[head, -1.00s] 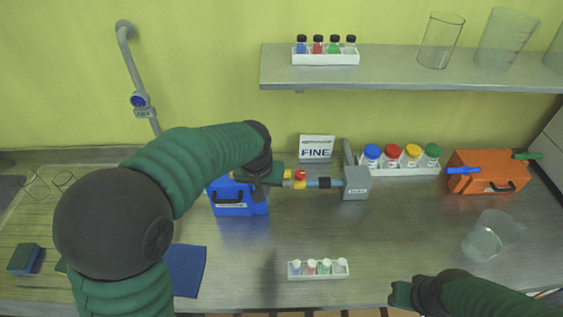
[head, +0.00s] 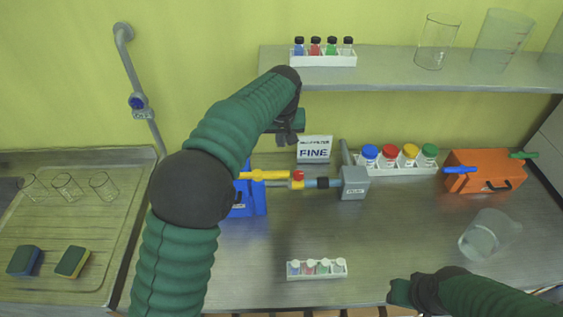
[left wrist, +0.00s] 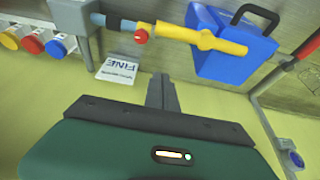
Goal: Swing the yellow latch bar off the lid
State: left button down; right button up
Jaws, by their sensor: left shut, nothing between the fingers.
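A yellow bar (head: 265,175) runs sideways in line with the pipe, its left end by the blue box (head: 258,200). In the left wrist view the yellow bar (left wrist: 212,40) reaches across the edge of the blue box (left wrist: 232,52), whose black handle shows. A red knob (head: 298,175) sits at the bar's right end. My left gripper (head: 287,138) is behind and above the bar, near the wall, apart from it. Its fingers (left wrist: 163,92) are shut and empty. My right gripper (head: 401,292) is low at the front; its fingers are too small to read.
A shelf (head: 430,75) juts out above. An orange box (head: 484,172), a beaker (head: 487,236) and a vial rack (head: 316,271) stand on the bench.

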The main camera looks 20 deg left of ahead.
aim_at(259, 175)
pick_arm(q)
notch_tip(259, 175, down, 8)
jog(key=s+p, duration=0.1)
jog(key=p, duration=0.1)
jog(key=shift+d, duration=0.2)
jog(key=shift+f, duration=0.15)
